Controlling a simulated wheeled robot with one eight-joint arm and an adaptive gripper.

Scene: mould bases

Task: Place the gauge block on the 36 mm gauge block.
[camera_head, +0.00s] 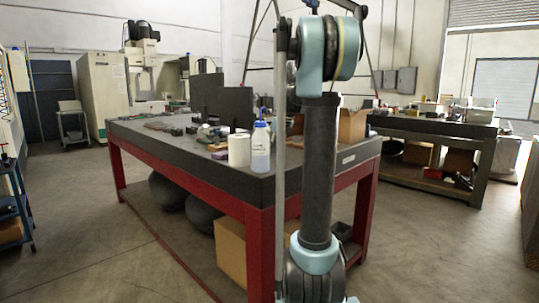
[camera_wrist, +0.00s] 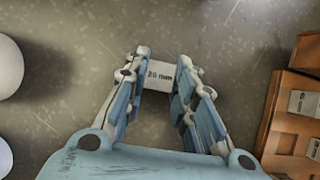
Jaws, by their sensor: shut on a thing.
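In the wrist view my gripper (camera_wrist: 163,65) is shut on a small pale gauge block (camera_wrist: 160,76). Its label appears to read 26 mm. The block sits between the fingertips, over a grey speckled surface; its height above it is hard to tell. At the right edge a brown wooden case (camera_wrist: 283,117) holds pale blocks, one at the upper right (camera_wrist: 304,103) and one lower down (camera_wrist: 314,149). Their labels are too small to read, so I cannot tell which is the 36 mm gauge block. In the head view my arm hides the gripper.
A dark-topped table (camera_head: 265,188) with red legs carries a white roll (camera_head: 239,150), a white bottle (camera_head: 260,148) and a cardboard box (camera_head: 352,126). In the wrist view a white round thing (camera_wrist: 9,66) stands at the left edge. The surface between it and the case is clear.

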